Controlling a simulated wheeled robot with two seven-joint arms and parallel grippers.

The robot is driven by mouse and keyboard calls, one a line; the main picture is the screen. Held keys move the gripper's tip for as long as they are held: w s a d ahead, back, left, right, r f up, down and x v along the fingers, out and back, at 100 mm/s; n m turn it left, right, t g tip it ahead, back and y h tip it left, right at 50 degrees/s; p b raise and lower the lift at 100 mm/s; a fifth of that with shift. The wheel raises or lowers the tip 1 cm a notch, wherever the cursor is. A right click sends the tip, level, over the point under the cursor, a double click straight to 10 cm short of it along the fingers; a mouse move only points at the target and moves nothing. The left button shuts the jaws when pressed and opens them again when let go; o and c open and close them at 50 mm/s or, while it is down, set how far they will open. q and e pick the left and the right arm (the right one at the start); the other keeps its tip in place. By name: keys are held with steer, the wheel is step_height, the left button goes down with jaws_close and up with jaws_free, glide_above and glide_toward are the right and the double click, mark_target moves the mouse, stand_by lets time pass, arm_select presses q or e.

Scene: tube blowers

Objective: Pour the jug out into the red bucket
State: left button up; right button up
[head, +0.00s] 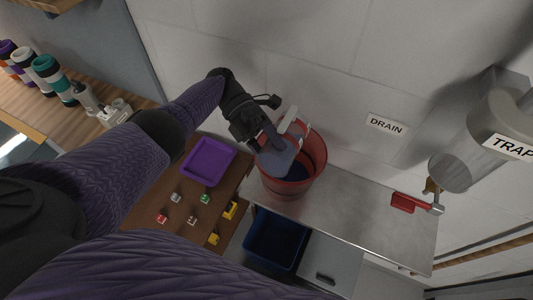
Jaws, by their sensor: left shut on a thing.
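The red bucket (316,160) stands on the metal counter, against the light wall. My left gripper (268,126) comes in from the upper left and is shut on the jug (276,158). The greyish jug is held at the bucket's mouth, over its left part, and looks tilted. The gripper and wrist hide part of it. Dark blue shows inside the bucket beside the jug; I cannot tell whether it is liquid. No stream is clearly visible. My right gripper is out of view.
A purple tray (208,162) and several small coloured blocks lie on the wooden table at left. A blue bin (276,240) sits below the counter. The metal counter (375,220) is clear right of the bucket, up to a red-handled valve (404,202) under the trap pipe.

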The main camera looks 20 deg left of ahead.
arm_select(q)
steer(key=shift+w+r+n+g+b, duration=0.4)
steer(key=shift+n+b, duration=0.1)
steer(key=shift+b, duration=0.15)
steer(key=shift+w+r+n, duration=0.15)
steer(key=shift+r+n, duration=0.15)
steer(key=shift+r, duration=0.05)
stand_by(0.4)
